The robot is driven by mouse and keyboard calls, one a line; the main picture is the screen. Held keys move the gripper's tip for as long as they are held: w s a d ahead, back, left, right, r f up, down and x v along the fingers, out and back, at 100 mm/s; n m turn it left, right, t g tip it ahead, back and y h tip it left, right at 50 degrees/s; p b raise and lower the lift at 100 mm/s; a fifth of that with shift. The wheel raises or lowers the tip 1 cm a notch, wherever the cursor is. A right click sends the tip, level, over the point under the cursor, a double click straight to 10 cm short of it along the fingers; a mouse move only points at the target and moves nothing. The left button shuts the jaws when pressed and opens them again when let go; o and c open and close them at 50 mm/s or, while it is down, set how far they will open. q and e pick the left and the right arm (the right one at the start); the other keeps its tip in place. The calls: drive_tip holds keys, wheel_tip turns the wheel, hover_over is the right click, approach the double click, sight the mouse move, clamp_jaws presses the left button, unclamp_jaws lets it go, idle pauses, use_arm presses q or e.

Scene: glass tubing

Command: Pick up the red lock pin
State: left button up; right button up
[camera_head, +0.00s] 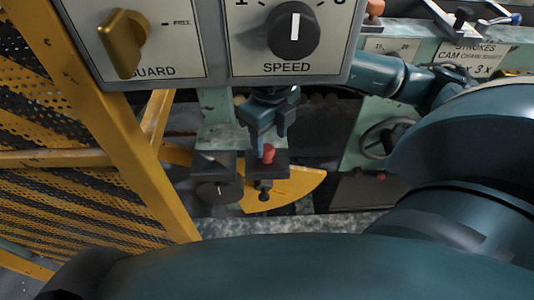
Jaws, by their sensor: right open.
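The red lock pin (268,153) shows its small red head upright on a dark block (281,165), left of the middle of the view. My right gripper (267,139) points down just above it. Its two fingers are apart, and the red head shows below and between their tips. I cannot tell whether the fingers touch it. My left gripper is not in view.
A control panel (222,73) with a brass GUARD knob (122,43) and a black SPEED dial (293,31) hangs close above the gripper. A yellow perforated guard (125,115) stands left. A yellow curved plate (296,186) lies below.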

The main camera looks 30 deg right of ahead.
drive_tip(key=f, duration=0.4)
drive_tip(key=f+b, duration=0.1)
drive_tip(key=f, duration=0.1)
drive_tip(key=shift+w, duration=0.4)
drive_tip(key=shift+r, duration=0.1)
drive_tip(key=shift+c, duration=1.4)
drive_tip(key=c, duration=0.7)
drive_tip(key=shift+c, duration=0.4)
drive_tip(key=shift+r, duration=0.1)
wheel_tip(320, 180, up, 9)
drive_tip(key=shift+r+p, duration=0.1)
drive_tip(key=shift+p, duration=0.8)
drive_tip(key=shift+r, duration=0.35)
